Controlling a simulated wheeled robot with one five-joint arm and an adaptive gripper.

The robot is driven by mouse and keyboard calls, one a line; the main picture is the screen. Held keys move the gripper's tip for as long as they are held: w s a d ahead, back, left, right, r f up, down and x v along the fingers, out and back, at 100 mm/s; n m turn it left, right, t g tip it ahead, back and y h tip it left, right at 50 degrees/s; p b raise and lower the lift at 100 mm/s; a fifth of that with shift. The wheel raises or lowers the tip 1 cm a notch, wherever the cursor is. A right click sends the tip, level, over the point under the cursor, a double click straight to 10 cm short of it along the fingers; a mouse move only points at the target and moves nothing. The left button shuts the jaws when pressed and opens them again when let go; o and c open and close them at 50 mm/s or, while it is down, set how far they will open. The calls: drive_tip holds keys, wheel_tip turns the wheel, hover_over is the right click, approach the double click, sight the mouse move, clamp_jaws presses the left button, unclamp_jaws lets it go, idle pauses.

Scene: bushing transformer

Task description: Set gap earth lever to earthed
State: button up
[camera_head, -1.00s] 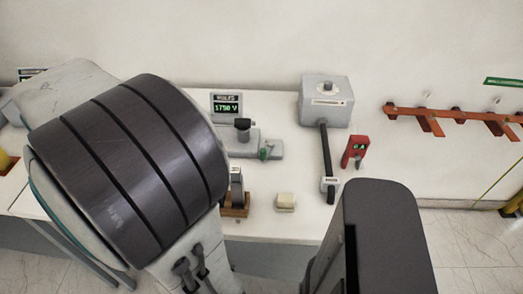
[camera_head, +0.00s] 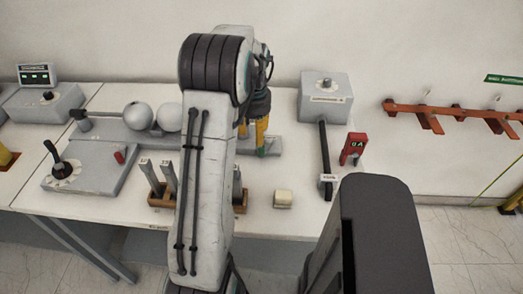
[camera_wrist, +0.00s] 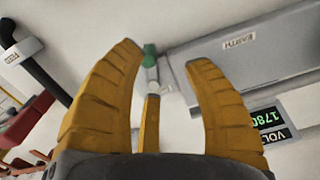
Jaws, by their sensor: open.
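The gap earth lever, a small grey lever with a green end (camera_wrist: 150,55), shows in the wrist view beside a grey base labelled EARTH (camera_wrist: 265,62). My gripper (camera_wrist: 166,58) is open, with its yellow fingers spread on either side of the lever. The green end shows between the left and right fingertips. A shorter middle finger overlaps the lower part of the lever. I cannot tell whether any finger touches it.
Two metal spheres (camera_head: 138,115), a black-handled lever panel (camera_head: 85,165) and a wooden holder (camera_head: 160,198) lie left. A cream block (camera_head: 283,199) sits in front.

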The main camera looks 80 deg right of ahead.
sight(261, 147)
drive_tip(key=shift+s+d+f+m, duration=0.15)
drive_tip(key=shift+s+f, duration=0.15)
drive_tip(key=shift+s, duration=0.15)
drive_tip(key=shift+s+d+f+m, duration=0.15)
drive_tip(key=shift+s+f, duration=0.1)
drive_tip(key=shift+s, duration=0.2)
drive_tip(key=shift+a+f+p, duration=0.1)
drive_tip(key=shift+f+p, duration=0.4)
drive_tip(key=shift+f, duration=2.95)
clamp_jaws()
